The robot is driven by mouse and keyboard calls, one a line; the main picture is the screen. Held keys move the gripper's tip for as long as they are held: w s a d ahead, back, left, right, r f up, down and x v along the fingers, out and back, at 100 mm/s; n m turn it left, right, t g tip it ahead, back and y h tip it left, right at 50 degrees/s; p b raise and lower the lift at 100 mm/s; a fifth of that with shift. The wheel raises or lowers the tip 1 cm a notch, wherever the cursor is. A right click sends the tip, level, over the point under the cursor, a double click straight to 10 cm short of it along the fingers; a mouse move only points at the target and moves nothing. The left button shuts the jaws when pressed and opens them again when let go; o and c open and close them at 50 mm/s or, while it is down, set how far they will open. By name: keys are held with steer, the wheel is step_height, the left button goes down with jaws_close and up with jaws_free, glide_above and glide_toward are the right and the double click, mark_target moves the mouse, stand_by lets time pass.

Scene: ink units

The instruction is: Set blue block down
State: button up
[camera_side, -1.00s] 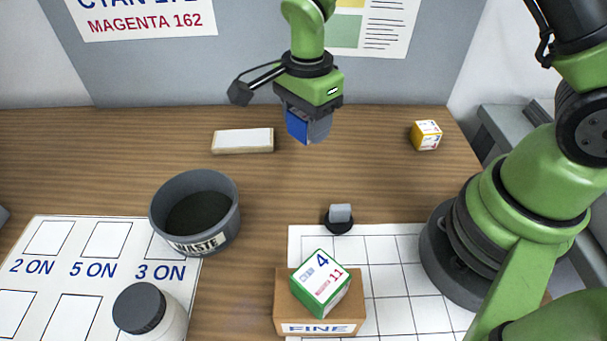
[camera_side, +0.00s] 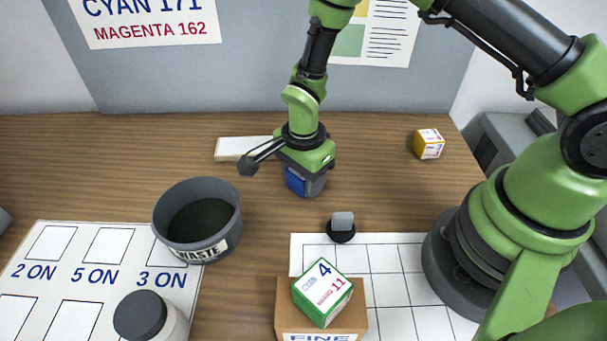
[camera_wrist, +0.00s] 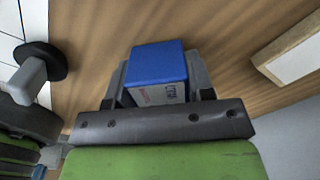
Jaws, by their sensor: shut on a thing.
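The blue block (camera_side: 297,181) is between the fingers of my gripper (camera_side: 306,188), over the bare wood in the middle of the table in the side view. My gripper is shut on it and points down. The wrist view shows the blue block (camera_wrist: 159,67) with a blue face and a pale printed face, held between the grey fingers of my gripper (camera_wrist: 165,80). The block's underside is hidden in the side view, so I cannot tell whether it touches the table.
The grey WASTE bin (camera_side: 198,252) stands to the left. A small black-based grey stub (camera_side: 341,224) is close in front. A green-edged box (camera_side: 322,292) sits on the FINE box (camera_side: 345,318). A pale slab (camera_side: 236,149) lies behind, a yellow block (camera_side: 428,144) at right.

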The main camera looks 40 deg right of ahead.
steer(key=shift+f, duration=0.1)
steer(key=o, duration=0.9)
steer(key=s+d+r+n+t+y, duration=0.1)
steer(key=s+d+r+n+t, duration=0.15)
steer(key=r, duration=1.05)
steer(key=s+d+r+n+t, duration=0.1)
steer(key=s+r+n, duration=0.2)
steer(key=r, duration=1)
steer(key=shift+s+d+r+n+t+y, duration=0.2)
steer(key=shift+s+r+n+t, duration=0.55)
steer(key=shift+s+n, duration=0.9)
steer(key=shift+s+d+r+n+t+y, duration=0.2)
steer(key=shift+s+r+n+t, duration=0.3)
steer(key=shift+s+r+n, duration=1.05)
steer(key=shift+s+d+r+n+t+y, duration=0.15)
steer(key=shift+s+n+t, duration=0.7)
steer(key=shift+s, duration=1.45)
steer(key=shift+g, duration=0.25)
